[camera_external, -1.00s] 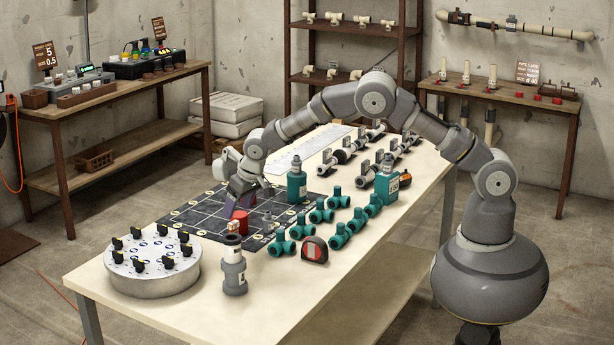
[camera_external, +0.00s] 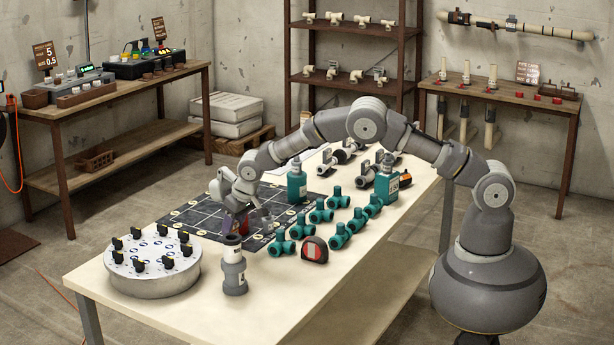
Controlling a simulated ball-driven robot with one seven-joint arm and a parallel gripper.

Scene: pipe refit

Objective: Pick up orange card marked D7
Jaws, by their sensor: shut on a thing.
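I cannot make out an orange card marked D7 anywhere in view. My gripper (camera_external: 238,222) is low over the near edge of the dark grid mat (camera_external: 190,215), its fingers pointing down. It is shut around a red cylinder (camera_external: 230,223), which is mostly hidden by the fingers; only a strip of red shows. Whether the cylinder touches the mat cannot be told. The mat has pale grid lines and small light labels along its edges, too small to read.
A grey pipe fitting (camera_external: 234,268) stands upright just in front of my gripper. A round silver panel with black knobs (camera_external: 152,268) is at the left. Several teal fittings (camera_external: 320,212) and a teal bottle (camera_external: 297,186) stand to the right. The table's front (camera_external: 215,318) is clear.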

